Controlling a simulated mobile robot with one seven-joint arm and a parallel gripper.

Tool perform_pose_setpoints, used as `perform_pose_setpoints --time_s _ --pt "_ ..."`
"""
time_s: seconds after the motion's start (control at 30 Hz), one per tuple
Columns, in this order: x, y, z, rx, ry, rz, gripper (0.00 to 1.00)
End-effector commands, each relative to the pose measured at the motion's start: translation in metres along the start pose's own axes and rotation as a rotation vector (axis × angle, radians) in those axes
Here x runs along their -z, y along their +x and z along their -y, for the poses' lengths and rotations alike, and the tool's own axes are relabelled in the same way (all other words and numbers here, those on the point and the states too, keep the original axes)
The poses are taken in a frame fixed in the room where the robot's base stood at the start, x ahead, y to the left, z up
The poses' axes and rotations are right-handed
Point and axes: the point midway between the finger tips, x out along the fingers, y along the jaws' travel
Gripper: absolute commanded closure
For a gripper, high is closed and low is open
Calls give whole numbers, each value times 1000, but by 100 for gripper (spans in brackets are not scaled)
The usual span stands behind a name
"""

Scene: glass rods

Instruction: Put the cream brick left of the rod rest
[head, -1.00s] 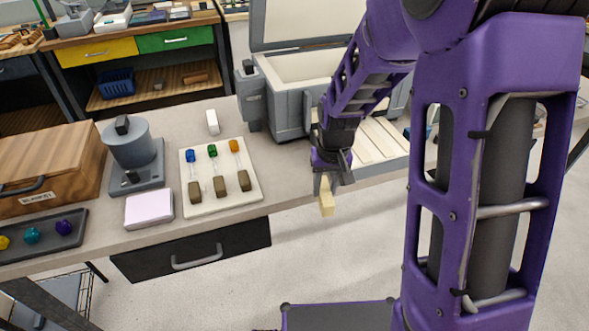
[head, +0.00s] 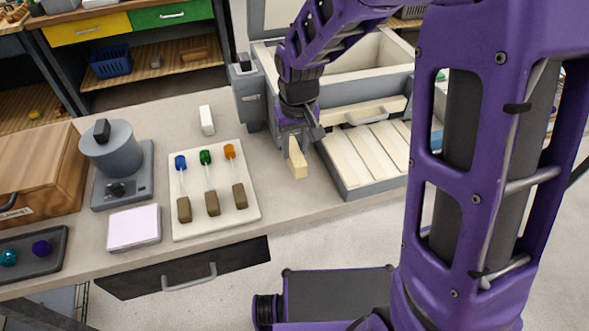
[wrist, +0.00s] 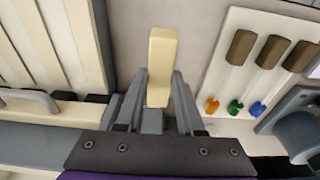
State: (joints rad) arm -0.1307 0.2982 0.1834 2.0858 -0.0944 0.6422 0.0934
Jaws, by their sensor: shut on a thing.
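The cream brick (head: 297,160) is held in my gripper (head: 293,137), which is shut on it. The brick hangs tilted near the front edge of the table, between the rod rest and the grey kiln-like box. In the wrist view the brick (wrist: 161,66) sticks out beyond the fingertips of my gripper (wrist: 158,95). The rod rest (head: 222,226) is a white board holding three rods with blue, green and orange tips and brown blocks. It lies left of my gripper. In the wrist view the rod rest (wrist: 228,70) is at the right.
A pink-white pad (head: 134,226) lies left of the rod rest, with a grey round device (head: 112,152) behind it. A white block (head: 206,120) stands behind the rest. A dark tray (head: 30,258) and wooden box (head: 40,170) are further left. The grey box (head: 362,178) with cream slats is right.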

Motion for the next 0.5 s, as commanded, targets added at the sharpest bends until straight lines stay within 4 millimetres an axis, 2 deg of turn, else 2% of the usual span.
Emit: perform_pose_setpoints --time_s 0.03,0.1,0.33,0.5 --pt "-2 12 0 0 0 5 100" --pt "-4 23 0 1 0 3 100" --pt "-5 41 0 0 0 2 100" --pt "-9 66 0 1 2 4 100"
